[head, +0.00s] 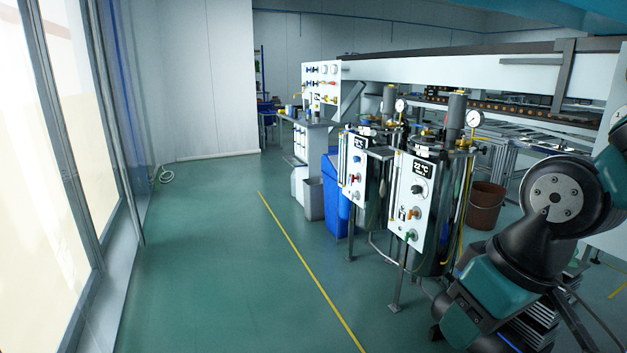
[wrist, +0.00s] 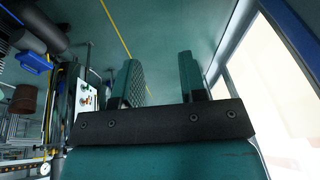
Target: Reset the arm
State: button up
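My arm (head: 545,220) shows at the right edge of the head view, folded, in teal and black; its gripper end is not seen there. In the wrist view my gripper (wrist: 160,78) has its two teal fingers standing apart, with bare floor visible between them. It is open and holds nothing.
Two panel fixtures with gauges and knobs, the nearer (head: 412,200) and the farther (head: 357,175), stand left of my arm. A brown bucket (head: 486,206), a blue bin (head: 335,200) and a long machine (head: 430,65) are near. Green floor (head: 220,270) is clear at left, beside tall windows (head: 60,150).

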jog(key=s+a+r+n+g+y, duration=0.2)
jog(key=s+a, duration=0.1)
jog(key=s, duration=0.5)
notch_tip(320, 180, up, 18)
jog(key=p, duration=1.8)
jog(key=shift+w+a+f, duration=0.15)
jog(key=shift+a+f, duration=0.05)
jog(key=shift+a, duration=0.1)
